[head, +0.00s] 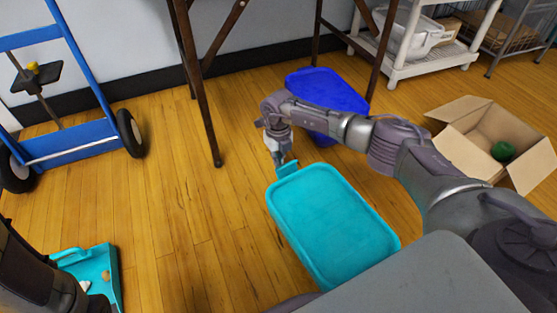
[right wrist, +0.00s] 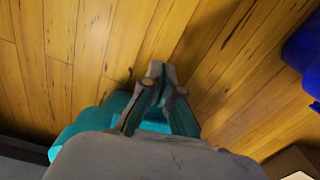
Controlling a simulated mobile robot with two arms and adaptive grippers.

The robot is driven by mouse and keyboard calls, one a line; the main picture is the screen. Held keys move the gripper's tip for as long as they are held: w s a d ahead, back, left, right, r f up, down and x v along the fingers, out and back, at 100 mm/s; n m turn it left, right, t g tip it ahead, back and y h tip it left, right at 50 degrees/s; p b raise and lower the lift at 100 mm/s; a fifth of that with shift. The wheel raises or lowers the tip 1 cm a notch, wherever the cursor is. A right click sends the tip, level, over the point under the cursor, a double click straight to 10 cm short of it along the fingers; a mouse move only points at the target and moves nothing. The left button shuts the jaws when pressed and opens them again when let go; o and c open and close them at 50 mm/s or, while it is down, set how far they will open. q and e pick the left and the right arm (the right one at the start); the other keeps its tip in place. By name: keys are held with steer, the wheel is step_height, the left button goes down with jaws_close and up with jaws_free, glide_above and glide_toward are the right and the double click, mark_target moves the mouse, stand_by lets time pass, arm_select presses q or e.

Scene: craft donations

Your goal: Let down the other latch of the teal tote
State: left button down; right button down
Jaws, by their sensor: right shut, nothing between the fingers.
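The teal tote (head: 335,225) stands on the wooden floor with its flat lid on. A teal latch (head: 287,168) sticks out at the tote's far end, by my right gripper. The tote's near end is partly hidden behind my own body, so no latch shows there. My right gripper (head: 281,160) points down at the far end, right at the latch; I cannot tell whether they touch. In the right wrist view its fingers (right wrist: 158,85) are together and empty, with teal of the tote (right wrist: 85,130) behind and below them. My left gripper is not visible.
A blue lidded bin (head: 320,88) stands behind my right arm. An open cardboard box (head: 470,130) with a green ball is at right. A blue hand truck (head: 75,140) stands at left, a teal caddy (head: 105,262) at lower left. Table legs (head: 200,100) rise behind. Floor left of the tote is clear.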

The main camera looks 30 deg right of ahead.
steer(key=shift+w+f+b, duration=0.25)
steer(key=shift+f+b, duration=0.35)
stand_by(0.3)
steer(key=shift+w+f+b, duration=0.3)
steer(key=shift+f+b, duration=0.25)
steer(key=shift+b, duration=0.05)
steer(key=shift+f, duration=0.1)
steer(key=shift+w+a+f+b, duration=0.1)
steer(key=shift+w+f+b, duration=0.1)
steer(key=shift+f+b, duration=0.4)
steer(key=shift+w+f+b, duration=0.3)
steer(key=shift+f+b, duration=0.15)
steer(key=shift+b, duration=0.25)
